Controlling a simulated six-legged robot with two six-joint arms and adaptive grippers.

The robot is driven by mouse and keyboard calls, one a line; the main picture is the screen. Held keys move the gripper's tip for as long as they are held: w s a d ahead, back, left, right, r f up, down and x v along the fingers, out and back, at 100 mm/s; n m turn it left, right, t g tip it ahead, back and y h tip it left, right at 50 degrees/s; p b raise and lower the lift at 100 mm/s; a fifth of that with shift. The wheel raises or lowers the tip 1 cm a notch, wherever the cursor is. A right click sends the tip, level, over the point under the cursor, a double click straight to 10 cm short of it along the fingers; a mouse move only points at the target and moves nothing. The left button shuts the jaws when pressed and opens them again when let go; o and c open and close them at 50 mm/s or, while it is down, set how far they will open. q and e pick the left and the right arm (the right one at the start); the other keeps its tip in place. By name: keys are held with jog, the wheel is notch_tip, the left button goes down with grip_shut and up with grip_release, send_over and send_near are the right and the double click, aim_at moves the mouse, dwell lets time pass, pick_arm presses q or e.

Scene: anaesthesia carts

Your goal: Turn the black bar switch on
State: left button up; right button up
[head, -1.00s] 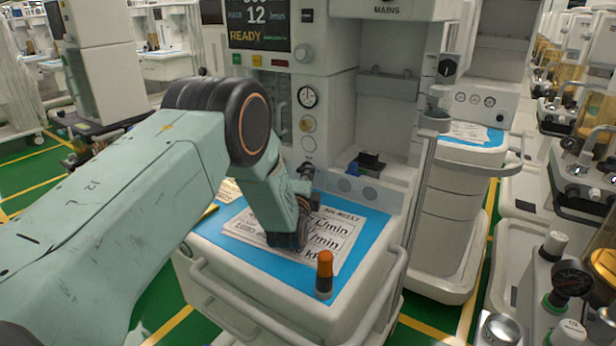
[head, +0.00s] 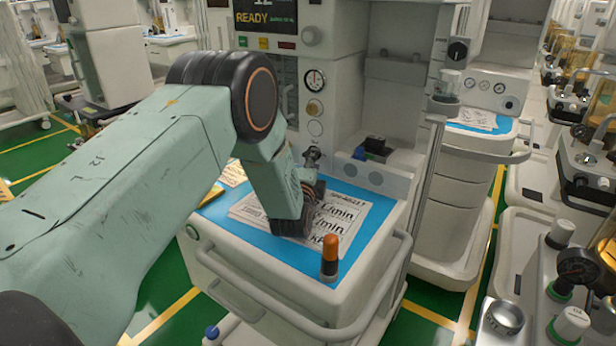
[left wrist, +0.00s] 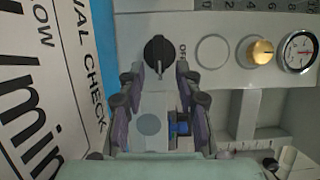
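The black bar switch (left wrist: 160,55) is a round black knob with a raised bar and a pale line, on the grey panel in the left wrist view. Whether the tips touch the knob I cannot tell. My right gripper is in neither view.
Below the gripper is a blue mat (head: 375,212) with printed sheets. An orange-topped bottle (head: 330,258) stands at its front edge. A gauge (head: 315,80) and a brass knob (left wrist: 260,52) sit near the switch. A blue-black connector (head: 374,148) is to its right.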

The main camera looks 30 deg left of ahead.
pick_arm(q)
jog(key=v, duration=1)
jog(key=shift+s, duration=0.2)
jog(key=shift+f, duration=0.1)
